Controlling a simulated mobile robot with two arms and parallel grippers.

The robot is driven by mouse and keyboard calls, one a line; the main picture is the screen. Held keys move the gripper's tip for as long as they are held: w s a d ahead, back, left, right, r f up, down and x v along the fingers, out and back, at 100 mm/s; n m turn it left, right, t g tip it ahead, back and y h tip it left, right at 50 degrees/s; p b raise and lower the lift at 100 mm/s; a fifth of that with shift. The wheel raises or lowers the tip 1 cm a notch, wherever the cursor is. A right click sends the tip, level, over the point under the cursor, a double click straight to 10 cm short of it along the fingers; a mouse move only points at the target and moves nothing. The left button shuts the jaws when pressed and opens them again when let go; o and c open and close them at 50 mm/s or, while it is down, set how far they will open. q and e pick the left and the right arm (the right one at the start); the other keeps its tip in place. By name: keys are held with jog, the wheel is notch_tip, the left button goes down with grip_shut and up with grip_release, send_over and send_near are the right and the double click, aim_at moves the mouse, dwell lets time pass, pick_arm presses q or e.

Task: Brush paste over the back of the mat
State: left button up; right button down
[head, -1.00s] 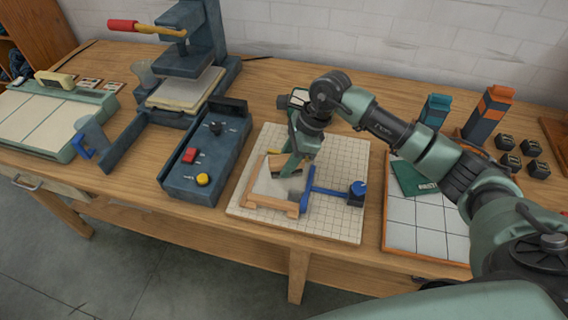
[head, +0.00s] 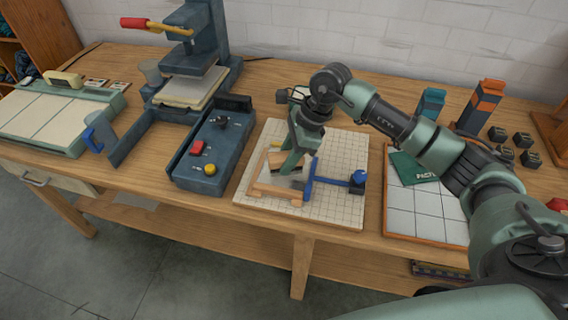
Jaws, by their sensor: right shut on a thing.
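A pale gridded board (head: 338,205) lies near the middle of the bench. On it is a tan wooden frame (head: 275,192) around a whitish area, which I cannot clearly tell as the mat's back. My right gripper (head: 291,166) points down inside the frame, shut on a small tan-and-dark thing (head: 275,158). That thing is mostly hidden by the fingers, so I cannot tell whether its tip touches the surface. A green packet (head: 410,168) with lettering like "PASTE" lies on a tiled tray with an orange rim (head: 425,238). My left gripper is not in view.
A blue T-shaped bar (head: 325,181) with a round knob stands beside the frame. A dark control box (head: 212,150) and a press (head: 195,75) are to the left. Cartons (head: 481,105) and several small dark blocks (head: 522,140) stand at the back right.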

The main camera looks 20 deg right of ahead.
aim_at(283, 154)
jog(key=shift+w+d+r+p, duration=0.2)
jog(key=shift+r+p, duration=0.15)
jog(key=shift+r, duration=0.45)
notch_tip(283, 154, up, 2)
jog(key=shift+s+r+p, duration=0.1)
jog(key=shift+r+p, duration=0.1)
jog(key=shift+p, duration=0.3)
jog(key=shift+a+r+p, duration=0.1)
jog(key=shift+r+p, duration=0.2)
jog(key=shift+r, duration=0.3)
jog(key=shift+r, duration=0.1)
